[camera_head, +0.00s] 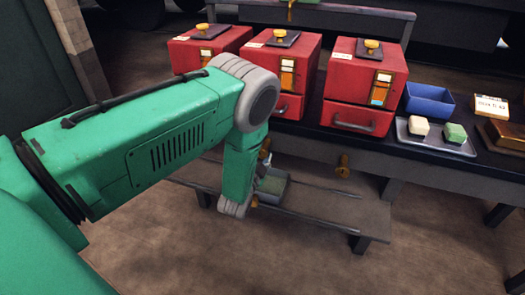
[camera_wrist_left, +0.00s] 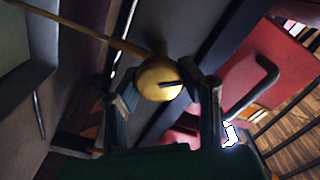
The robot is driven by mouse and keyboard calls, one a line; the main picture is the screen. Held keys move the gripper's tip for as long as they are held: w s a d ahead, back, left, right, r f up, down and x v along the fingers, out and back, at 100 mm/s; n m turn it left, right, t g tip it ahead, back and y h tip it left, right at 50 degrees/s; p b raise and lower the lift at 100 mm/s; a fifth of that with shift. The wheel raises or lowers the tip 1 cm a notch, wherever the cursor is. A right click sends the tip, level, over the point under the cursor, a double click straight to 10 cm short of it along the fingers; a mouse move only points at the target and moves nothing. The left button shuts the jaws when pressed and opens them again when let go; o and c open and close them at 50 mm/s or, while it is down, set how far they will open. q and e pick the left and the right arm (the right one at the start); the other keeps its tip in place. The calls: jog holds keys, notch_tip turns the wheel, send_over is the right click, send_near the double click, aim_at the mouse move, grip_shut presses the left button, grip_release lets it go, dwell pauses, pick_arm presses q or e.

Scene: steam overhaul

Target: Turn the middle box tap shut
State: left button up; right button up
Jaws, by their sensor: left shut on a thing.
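The middle red box (camera_head: 287,58) stands on the dark bench between two similar red boxes. Its tap lies below, mostly hidden by my left arm in the head view. My left gripper (camera_head: 264,160) is low in front of the bench, under the middle box, and largely hidden by the arm. In the left wrist view, a rounded brass tap (camera_wrist_left: 160,78) sits between the two dark fingers of my left gripper (camera_wrist_left: 165,92), which is shut on it. A brass rod (camera_wrist_left: 85,30) runs from the tap toward the upper left. My right gripper is not in view.
The right box (camera_head: 362,85) has a similar brass tap (camera_head: 342,167) below it. A lower shelf (camera_head: 320,205) carries a grey container (camera_head: 274,186) close to my gripper. On the bench at right are a blue bin (camera_head: 429,101) and a tray (camera_head: 437,144) with two blocks.

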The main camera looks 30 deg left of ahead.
pick_arm(q)
jog(key=m, duration=0.3)
jog(key=shift+s+d+f+m, duration=0.1)
jog(key=shift+d+f+m, duration=0.1)
jog(key=shift+f+m, duration=0.1)
jog(key=shift+f+m+b, duration=0.1)
jog(key=shift+m+b, duration=0.2)
jog(key=shift+m, duration=1.6)
jog(key=shift+f, duration=0.1)
jog(key=o, duration=1.2)
jog(key=shift+r, duration=0.25)
jog(key=v, duration=1.2)
jog(key=shift+f, duration=0.15)
